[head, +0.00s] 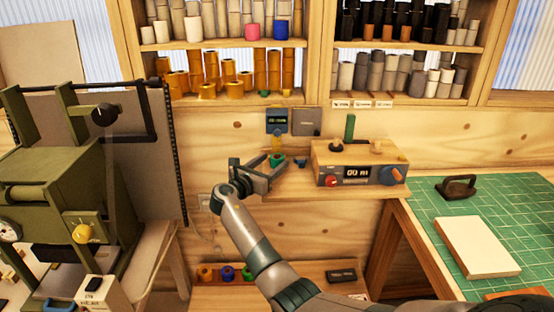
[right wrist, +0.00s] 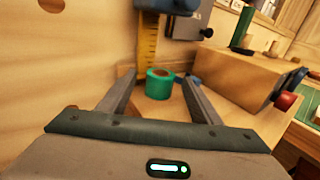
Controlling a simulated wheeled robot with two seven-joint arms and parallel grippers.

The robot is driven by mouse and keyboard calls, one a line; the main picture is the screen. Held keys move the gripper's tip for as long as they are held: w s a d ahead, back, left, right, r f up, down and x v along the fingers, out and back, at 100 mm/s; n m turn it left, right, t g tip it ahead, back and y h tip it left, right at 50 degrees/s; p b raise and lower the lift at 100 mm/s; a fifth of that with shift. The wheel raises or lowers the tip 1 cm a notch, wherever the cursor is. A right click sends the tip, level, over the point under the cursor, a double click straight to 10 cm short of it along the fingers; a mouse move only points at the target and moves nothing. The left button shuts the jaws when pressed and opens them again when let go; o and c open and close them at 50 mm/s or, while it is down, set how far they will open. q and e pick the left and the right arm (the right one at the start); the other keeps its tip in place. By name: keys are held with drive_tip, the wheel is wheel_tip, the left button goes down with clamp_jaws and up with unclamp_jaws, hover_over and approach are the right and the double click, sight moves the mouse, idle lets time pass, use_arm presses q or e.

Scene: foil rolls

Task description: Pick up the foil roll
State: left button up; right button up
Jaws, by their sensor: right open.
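A small green foil roll (head: 277,160) stands upright on a small wooden shelf against the wall, left of a wooden box with a display. In the right wrist view the green roll (right wrist: 159,88) lies between my two fingers near their tips, with gaps visible on both sides. My right gripper (head: 266,170) is open and empty, reaching toward the roll; it also shows in the right wrist view (right wrist: 156,82). My left gripper is not in view.
A yellow ruler (right wrist: 147,42) hangs behind the roll, under a dark gauge (head: 277,121). The wooden box (head: 330,155) with knobs stands close on the right. A green machine (head: 60,180) is at left, a green cutting mat (head: 500,215) at right.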

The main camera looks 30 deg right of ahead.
drive_tip(key=shift+w+d, duration=0.15)
drive_tip(key=shift+d, duration=0.2)
drive_tip(key=c, duration=1.2)
drive_tip(key=shift+r, duration=0.1)
drive_tip(key=shift+r+b, duration=0.3)
drive_tip(key=shift+r, duration=0.25)
wheel_tip(320, 180, up, 3)
drive_tip(key=shift+f+b, duration=0.2)
drive_tip(key=shift+b, duration=0.25)
drive_tip(key=s+d+r, duration=0.2)
drive_tip(key=s, duration=0.1)
drive_tip(key=s+d+r+b, duration=0.1)
drive_tip(key=s+d+r, duration=0.1)
drive_tip(key=s, duration=0.1)
drive_tip(key=s+d+r, duration=0.1)
drive_tip(key=s+r, duration=0.2)
drive_tip(key=s, duration=0.1)
drive_tip(key=shift+s+d+b, duration=0.1)
drive_tip(key=shift+d+b, duration=0.2)
drive_tip(key=shift+d, duration=0.1)
